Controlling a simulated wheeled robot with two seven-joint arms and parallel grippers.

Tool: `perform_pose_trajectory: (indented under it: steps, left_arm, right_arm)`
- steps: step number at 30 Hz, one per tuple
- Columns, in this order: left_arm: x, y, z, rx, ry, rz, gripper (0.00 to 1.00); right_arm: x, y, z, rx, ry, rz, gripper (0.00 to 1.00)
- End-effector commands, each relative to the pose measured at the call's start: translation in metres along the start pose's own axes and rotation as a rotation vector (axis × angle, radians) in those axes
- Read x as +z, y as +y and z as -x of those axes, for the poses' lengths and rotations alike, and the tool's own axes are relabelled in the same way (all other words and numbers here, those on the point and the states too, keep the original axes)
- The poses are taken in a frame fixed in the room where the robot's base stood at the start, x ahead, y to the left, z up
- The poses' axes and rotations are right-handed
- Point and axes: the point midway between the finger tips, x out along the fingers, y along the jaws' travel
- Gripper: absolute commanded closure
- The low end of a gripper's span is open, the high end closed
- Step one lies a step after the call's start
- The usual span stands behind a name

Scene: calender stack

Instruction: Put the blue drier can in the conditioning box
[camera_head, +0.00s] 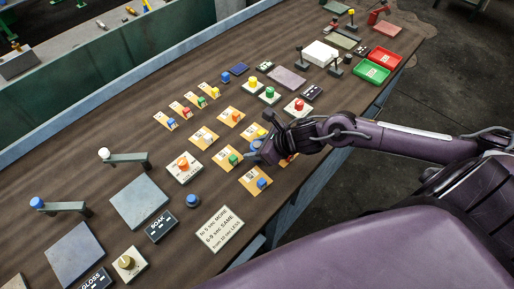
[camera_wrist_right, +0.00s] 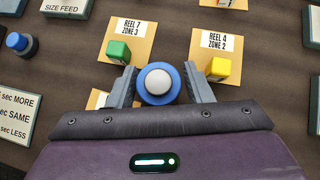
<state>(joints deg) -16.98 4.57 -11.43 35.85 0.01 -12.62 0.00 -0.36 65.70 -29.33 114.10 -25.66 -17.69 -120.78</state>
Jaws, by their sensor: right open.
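A round blue piece with a pale grey centre (camera_wrist_right: 157,83), which looks like the blue drier can, sits between the fingertips of my right gripper (camera_wrist_right: 160,88). In the head view that gripper (camera_head: 262,150) is low over the cards on the table, with a bit of blue showing beside it. Its fingers are apart on either side of the blue piece; I cannot tell whether they touch it. No box carries a readable conditioning label; a white box (camera_head: 320,53) stands farther up the table. My left gripper is out of view.
A card with a green block (camera_wrist_right: 119,50) and one with a yellow block (camera_wrist_right: 219,67) lie just ahead of the fingers. A blue button (camera_head: 192,200) and a timing sign (camera_head: 220,229) are nearer. Green (camera_head: 371,73) and red (camera_head: 384,57) trays stand at the upper right.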

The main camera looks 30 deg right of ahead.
Motion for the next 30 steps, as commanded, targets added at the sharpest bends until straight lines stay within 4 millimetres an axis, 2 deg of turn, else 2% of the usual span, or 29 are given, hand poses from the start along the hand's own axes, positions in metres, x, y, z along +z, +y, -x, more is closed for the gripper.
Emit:
perform_pose_trajectory:
  steps: [5,13,21,23,30]
  left_arm:
    - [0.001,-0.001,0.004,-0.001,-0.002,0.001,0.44]
    - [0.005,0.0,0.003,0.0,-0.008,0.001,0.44]
    - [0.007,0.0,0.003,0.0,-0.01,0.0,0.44]
    - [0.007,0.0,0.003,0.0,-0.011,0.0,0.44]
    - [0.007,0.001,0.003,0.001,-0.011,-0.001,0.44]
  right_arm:
    - [0.001,0.0,-0.013,0.0,0.0,0.0,0.54]
    - [0.0,0.0,-0.015,0.0,0.001,0.002,0.54]
    - [0.0,0.0,-0.015,0.0,0.001,0.001,0.89]
    - [0.0,0.0,-0.015,0.0,0.0,0.001,0.93]
    - [0.002,0.0,-0.013,0.0,0.0,0.002,0.93]
